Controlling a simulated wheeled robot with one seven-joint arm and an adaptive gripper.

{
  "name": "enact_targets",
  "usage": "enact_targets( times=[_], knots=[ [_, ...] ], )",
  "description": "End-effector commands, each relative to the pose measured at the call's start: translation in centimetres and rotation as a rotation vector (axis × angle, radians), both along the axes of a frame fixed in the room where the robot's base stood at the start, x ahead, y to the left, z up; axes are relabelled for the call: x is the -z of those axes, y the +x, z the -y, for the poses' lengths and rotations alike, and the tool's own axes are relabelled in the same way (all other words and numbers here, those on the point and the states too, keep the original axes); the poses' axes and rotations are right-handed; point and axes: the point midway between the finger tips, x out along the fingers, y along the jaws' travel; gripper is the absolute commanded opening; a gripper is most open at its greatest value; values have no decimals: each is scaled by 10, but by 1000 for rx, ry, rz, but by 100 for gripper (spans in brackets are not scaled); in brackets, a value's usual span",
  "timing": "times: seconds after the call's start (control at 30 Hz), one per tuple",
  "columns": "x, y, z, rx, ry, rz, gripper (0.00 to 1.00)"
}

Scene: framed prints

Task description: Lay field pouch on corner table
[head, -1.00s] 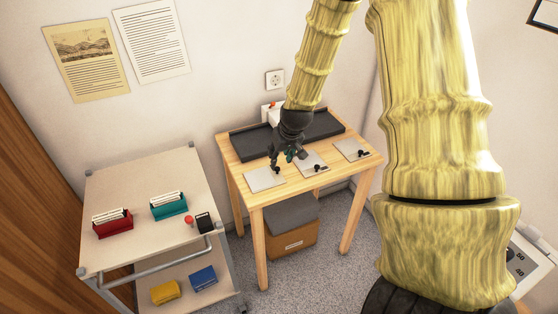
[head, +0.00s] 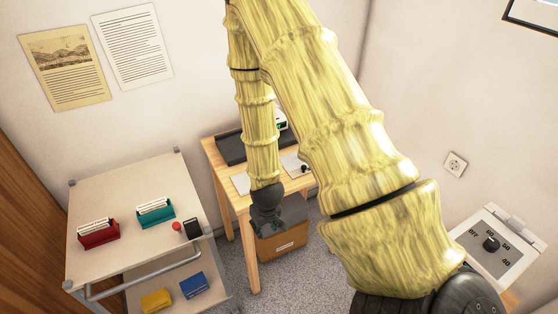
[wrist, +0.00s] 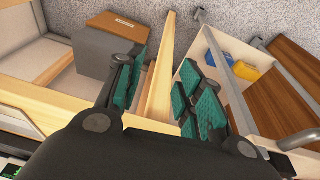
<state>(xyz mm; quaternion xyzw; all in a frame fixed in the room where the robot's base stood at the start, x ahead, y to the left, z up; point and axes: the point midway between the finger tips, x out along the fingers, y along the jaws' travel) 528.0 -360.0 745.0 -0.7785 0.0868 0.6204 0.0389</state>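I cannot pick out a field pouch in either view. A light wooden table (head: 243,205) stands near the room's corner, partly hidden behind my arm; it may be the corner table. My gripper (head: 270,230) hangs in front of the table's front edge in the head view. In the wrist view my gripper (wrist: 164,75) has its teal-padded fingers spread apart. Only the wooden table edge (wrist: 160,95) and floor show between them, and it holds nothing.
A cart (head: 120,185) at left holds a red card box (head: 98,234) and a teal card box (head: 156,213). Yellow (head: 156,300) and blue (head: 194,285) boxes lie on its lower shelf. A brown box (head: 283,244) stands under the table. A dial panel (head: 497,245) is at right.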

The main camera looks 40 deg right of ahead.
Motion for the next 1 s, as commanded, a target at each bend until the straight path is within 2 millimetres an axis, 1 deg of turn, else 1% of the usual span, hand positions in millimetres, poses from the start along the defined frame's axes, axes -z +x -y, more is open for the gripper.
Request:
enact_targets(
  times=[0.03,0.07,0.1,0.17,0.3,0.4,0.5,0.6,0.7,0.77,1.0],
  knots=[
    [16,-18,-12,-15,1,-25,37],
    [24,-26,-18,-23,1,-35,37],
    [34,-39,-27,-33,3,-50,37],
    [48,-58,-40,-49,7,-69,37],
    [78,-107,-69,-80,21,-119,37],
    [95,-143,-90,-102,36,-153,37],
    [107,-176,-108,-120,53,-183,37],
    [114,-200,-121,-131,66,-204,37],
    [118,-215,-129,-138,76,-217,37],
    [119,-220,-132,-140,79,-220,37],
    [120,-222,-133,-140,81,-222,37]
  ],
)
